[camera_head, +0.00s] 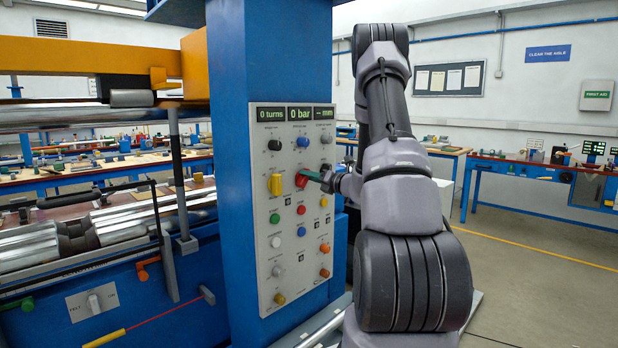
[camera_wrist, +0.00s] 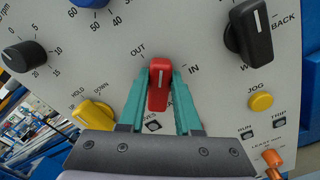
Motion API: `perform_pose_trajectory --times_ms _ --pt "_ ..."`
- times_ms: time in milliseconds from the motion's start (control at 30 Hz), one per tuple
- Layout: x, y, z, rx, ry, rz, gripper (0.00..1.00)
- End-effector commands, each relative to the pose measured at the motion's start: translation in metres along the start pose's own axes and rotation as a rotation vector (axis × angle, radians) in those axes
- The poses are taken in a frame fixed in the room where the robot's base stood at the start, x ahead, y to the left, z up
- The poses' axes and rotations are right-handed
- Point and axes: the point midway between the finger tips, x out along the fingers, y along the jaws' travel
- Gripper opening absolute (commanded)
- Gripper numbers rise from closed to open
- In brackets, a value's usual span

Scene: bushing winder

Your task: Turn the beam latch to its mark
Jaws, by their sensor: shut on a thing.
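A red lever knob (camera_head: 301,180) sits on the grey control panel (camera_head: 262,320), right of a yellow knob (camera_head: 275,184). In the wrist view the red knob (camera_wrist: 158,88) has a white pointer line at its upper end. The line points up, between the printed words OUT at upper left and IN at right. My gripper (camera_wrist: 161,74) has its two green fingers shut on the knob's sides. In the head view my gripper (camera_head: 311,177) reaches the knob from the right. The knob's name label is not readable.
A black knob (camera_wrist: 250,32) and a yellow JOG button (camera_wrist: 261,102) are close on the right in the wrist view. A black dial (camera_wrist: 25,56) and the yellow HOLD/DOWN knob (camera_wrist: 98,115) are on the left. A blue column (camera_head: 228,150) carries the panel.

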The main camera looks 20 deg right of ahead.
Motion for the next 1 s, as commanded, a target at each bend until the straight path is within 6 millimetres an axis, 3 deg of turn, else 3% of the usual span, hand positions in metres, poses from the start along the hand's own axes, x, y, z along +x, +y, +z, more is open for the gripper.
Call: perform_pose_trajectory --times_ms 600,1000 --pt "-0.0008 -0.0086 -0.002 0.579 -0.001 -0.002 0.0" --pt "-0.0007 -0.0113 -0.0047 0.845 0.0 -0.002 0.0"
